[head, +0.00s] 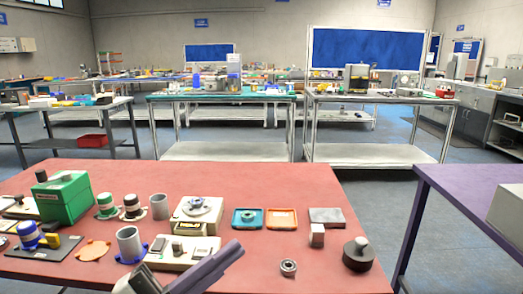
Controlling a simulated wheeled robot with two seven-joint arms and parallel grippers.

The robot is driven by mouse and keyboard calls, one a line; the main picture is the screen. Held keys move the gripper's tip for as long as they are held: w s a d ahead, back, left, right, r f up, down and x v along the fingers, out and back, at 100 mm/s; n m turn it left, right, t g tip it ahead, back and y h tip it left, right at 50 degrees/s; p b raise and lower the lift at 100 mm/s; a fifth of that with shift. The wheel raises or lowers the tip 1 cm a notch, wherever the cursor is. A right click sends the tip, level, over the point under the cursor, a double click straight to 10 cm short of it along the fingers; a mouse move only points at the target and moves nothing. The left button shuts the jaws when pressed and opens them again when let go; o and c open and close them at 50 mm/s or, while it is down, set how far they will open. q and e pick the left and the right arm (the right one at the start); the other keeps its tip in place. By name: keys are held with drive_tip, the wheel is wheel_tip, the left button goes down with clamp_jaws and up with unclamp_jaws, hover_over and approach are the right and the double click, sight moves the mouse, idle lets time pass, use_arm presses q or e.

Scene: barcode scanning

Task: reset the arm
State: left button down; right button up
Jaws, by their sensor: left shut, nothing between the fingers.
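My left gripper (236,249) reaches in at the bottom of the head view, left of the middle. Its long grey fingers point up and to the right and lie together, with nothing between them. They show above the front part of the red table (310,194), just right of a cream device (182,252) whose front edge they partly cover. The rest of the left arm is mostly cut off by the lower frame edge. My right gripper is not in the picture.
A green box (65,199), a grey cup (130,243), a teal tray (248,219), an orange tray (281,219), a metal ring (288,267) and a dark round part (357,255) lie on the table. The table's back right is clear. A purple table (470,212) stands at right.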

use_arm(q)
drive_tip(key=w+a+f+n+t+y+p, duration=0.15)
drive_tip(key=a+f+n+y, duration=0.25)
drive_tip(key=f+n+y, duration=0.4)
drive_tip(key=a+f+n+t+y+p, duration=0.1)
drive_tip(key=a+f+n+t+y, duration=0.3)
drive_tip(key=f+n, duration=0.45)
drive_tip(key=s+a+f+n+g+y+p, duration=0.1)
drive_tip(key=s+f+n+g+y, duration=0.3)
drive_tip(key=s+f+g, duration=0.5)
drive_tip(key=s+a+f+n, duration=0.1)
drive_tip(key=s+f, duration=0.7)
drive_tip(key=f, duration=0.4)
drive_tip(key=shift+s, duration=0.3)
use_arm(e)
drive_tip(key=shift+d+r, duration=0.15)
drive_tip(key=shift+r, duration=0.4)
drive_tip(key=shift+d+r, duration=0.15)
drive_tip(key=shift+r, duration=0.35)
